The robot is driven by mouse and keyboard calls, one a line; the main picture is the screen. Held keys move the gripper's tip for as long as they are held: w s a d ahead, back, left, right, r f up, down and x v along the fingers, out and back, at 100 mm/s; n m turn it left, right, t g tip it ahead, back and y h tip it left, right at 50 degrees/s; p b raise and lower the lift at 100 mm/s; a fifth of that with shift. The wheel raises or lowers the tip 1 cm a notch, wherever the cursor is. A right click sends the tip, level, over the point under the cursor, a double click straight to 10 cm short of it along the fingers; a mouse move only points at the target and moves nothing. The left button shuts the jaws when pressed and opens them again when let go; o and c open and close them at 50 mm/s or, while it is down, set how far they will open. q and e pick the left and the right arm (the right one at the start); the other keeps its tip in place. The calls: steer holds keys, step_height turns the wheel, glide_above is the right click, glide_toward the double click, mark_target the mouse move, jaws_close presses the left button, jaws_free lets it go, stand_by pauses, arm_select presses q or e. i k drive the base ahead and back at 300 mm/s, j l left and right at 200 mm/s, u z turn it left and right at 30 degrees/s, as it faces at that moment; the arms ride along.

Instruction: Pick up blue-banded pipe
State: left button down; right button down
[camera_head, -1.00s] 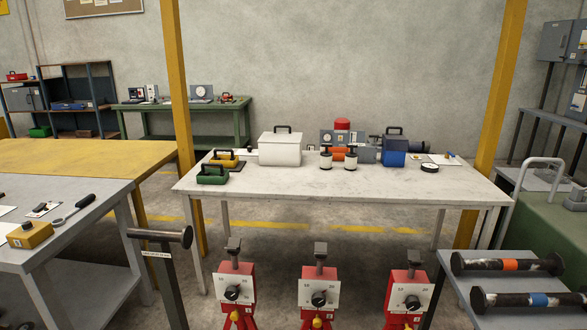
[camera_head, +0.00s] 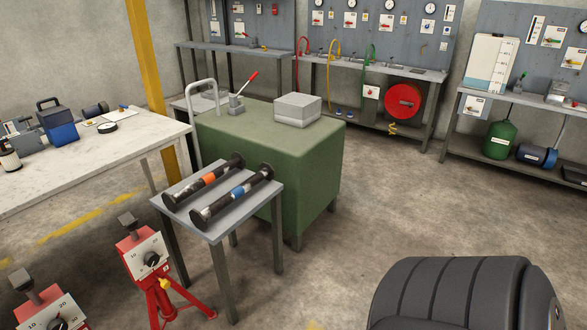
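The blue-banded pipe (camera_head: 234,197) is a dark flanged spool with a blue band near its middle. It lies on a small grey table (camera_head: 225,225), along the side nearer to me. An orange-banded pipe (camera_head: 205,182) lies roughly parallel behind it on the same table, with a gap between them. Both pipes have round flanges at their ends. Neither of my grippers is in view.
A green cabinet (camera_head: 310,160) with a grey box (camera_head: 298,110) stands behind the small table. A red tripod stand (camera_head: 155,265) stands close to its front left. A white workbench (camera_head: 90,170) is at left. Open floor (camera_head: 390,210) lies to the right.

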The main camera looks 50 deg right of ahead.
mark_target(199, 219)
steer(key=z, duration=1.2)
steer(key=u, duration=0.35)
steer(key=i+l+u, duration=0.25)
steer(key=l+u, duration=0.2)
steer(key=l, duration=0.25)
steer(key=i+l+u, duration=0.25)
steer(key=l, duration=0.15)
steer(key=l+u, duration=0.2)
steer(key=l, duration=0.2)
steer(key=i+l, duration=0.1)
steer(key=l, duration=0.55)
steer(key=i+l+u, duration=0.1)
steer(key=l, duration=0.55)
steer(key=i+l, duration=0.1)
steer(key=l, duration=0.55)
steer(key=i+l, duration=0.1)
steer(key=l, duration=0.55)
steer(key=i+l+u, duration=0.1)
steer(key=l, duration=0.55)
